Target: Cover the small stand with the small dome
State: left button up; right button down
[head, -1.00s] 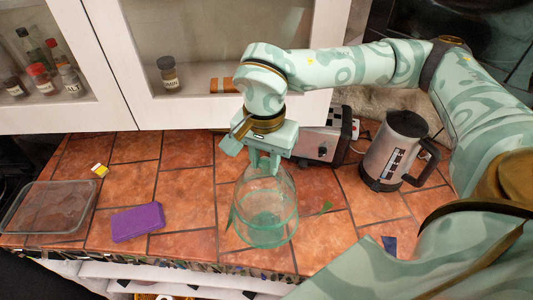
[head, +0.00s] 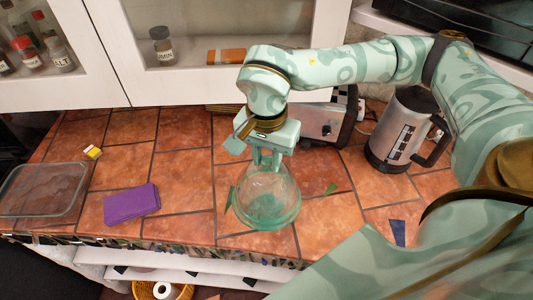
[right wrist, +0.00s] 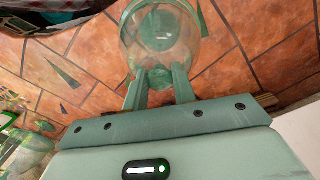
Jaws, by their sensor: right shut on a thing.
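The small dome (head: 284,181) is clear glass, upright on the counter area below my right gripper. My right gripper (head: 266,160) points down and is shut on the dome's top; the right wrist view shows its two fingers (right wrist: 158,86) on either side of the knob. A round green shape, which looks like the small stand (head: 264,212), shows through the glass, inside the dome's outline. It also shows through the dome in the right wrist view (right wrist: 159,30). I cannot tell whether the dome's rim touches the counter. My left gripper is not in view.
A purple block (head: 131,203) and a clear glass tray (head: 80,208) lie to the left. A small yellow-and-white item (head: 92,152) lies behind them. A toaster (head: 321,126) and a kettle (head: 401,130) stand behind right. The counter's front edge is close to the dome.

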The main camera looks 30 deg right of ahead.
dwell(0.3)
jog(key=shift+f, duration=0.35)
dwell(0.4)
jog(key=c, duration=1.1)
grip_release()
jog(key=shift+o, duration=0.2)
notch_tip(320, 180, up, 16)
jog(key=shift+r+p, duration=0.2)
jog(key=shift+p, duration=0.15)
jog(key=shift+s+f, duration=0.1)
